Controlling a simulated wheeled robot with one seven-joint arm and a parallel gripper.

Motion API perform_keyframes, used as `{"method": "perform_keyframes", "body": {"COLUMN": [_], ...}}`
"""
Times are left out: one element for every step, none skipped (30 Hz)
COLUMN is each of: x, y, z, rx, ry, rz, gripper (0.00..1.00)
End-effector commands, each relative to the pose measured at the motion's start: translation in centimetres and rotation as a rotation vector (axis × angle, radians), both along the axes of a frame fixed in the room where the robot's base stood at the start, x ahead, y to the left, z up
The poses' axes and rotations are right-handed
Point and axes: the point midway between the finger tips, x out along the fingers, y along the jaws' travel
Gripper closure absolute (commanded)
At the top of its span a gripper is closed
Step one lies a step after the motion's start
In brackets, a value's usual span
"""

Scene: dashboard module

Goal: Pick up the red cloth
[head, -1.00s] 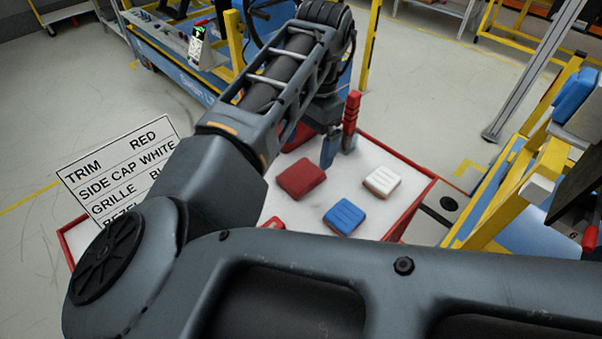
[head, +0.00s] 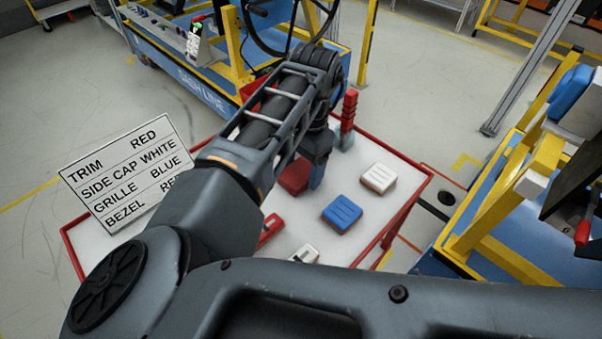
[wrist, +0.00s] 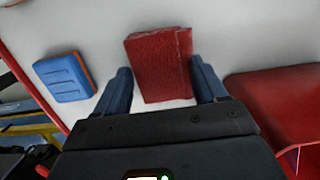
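The red cloth (wrist: 160,65) is a folded, roughly rectangular pad. In the wrist view it lies on the white tabletop between the fingertips of my gripper (wrist: 161,80). The fingers are apart, one on each side, with a small gap at the left and the right finger very close to the cloth's edge. In the head view my gripper (head: 317,172) is low over the table, and the cloth (head: 294,176) is partly hidden behind my arm and fingers. I see no sign that the cloth is lifted.
The red-rimmed table (head: 305,222) also holds a blue block (head: 342,213), a white block (head: 378,179) and a red stack (head: 348,112). A lettered sign (head: 128,172) stands at left. A large red object (wrist: 280,100) lies right of my gripper in the wrist view.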

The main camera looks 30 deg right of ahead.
Motion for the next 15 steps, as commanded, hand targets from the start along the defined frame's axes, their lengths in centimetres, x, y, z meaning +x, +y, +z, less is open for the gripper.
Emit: {"method": "perform_keyframes", "body": {"x": [0.00, 0.00, 0.00, 0.01, 0.01, 0.01, 0.01, 0.01, 0.01, 0.01, 0.01, 0.01, 0.01, 0.01, 0.01], "y": [0.00, 0.00, 0.00, 0.00, 0.00, 0.00, 0.00, 0.00, 0.00, 0.00, 0.00, 0.00, 0.00, 0.00, 0.00], "z": [0.02, 0.02, 0.02, 0.02, 0.02, 0.02, 0.03, 0.03, 0.03, 0.03, 0.03, 0.03, 0.03, 0.04, 0.04], "rx": [0.000, 0.000, 0.000, 0.000, 0.000, 0.000, 0.000, 0.000, 0.000, 0.000, 0.000, 0.000, 0.000, 0.000, 0.000], "ry": [0.000, 0.000, 0.000, 0.000, 0.000, 0.000, 0.000, 0.000, 0.000, 0.000, 0.000, 0.000, 0.000, 0.000, 0.000], "rz": [0.000, 0.000, 0.000, 0.000, 0.000, 0.000, 0.000, 0.000, 0.000, 0.000, 0.000, 0.000, 0.000, 0.000, 0.000], "gripper": [0.34, 0.37, 0.41, 0.44, 0.47, 0.50, 0.53, 0.56, 0.60, 0.63, 0.66, 0.66, 0.67, 0.67, 0.67]}}
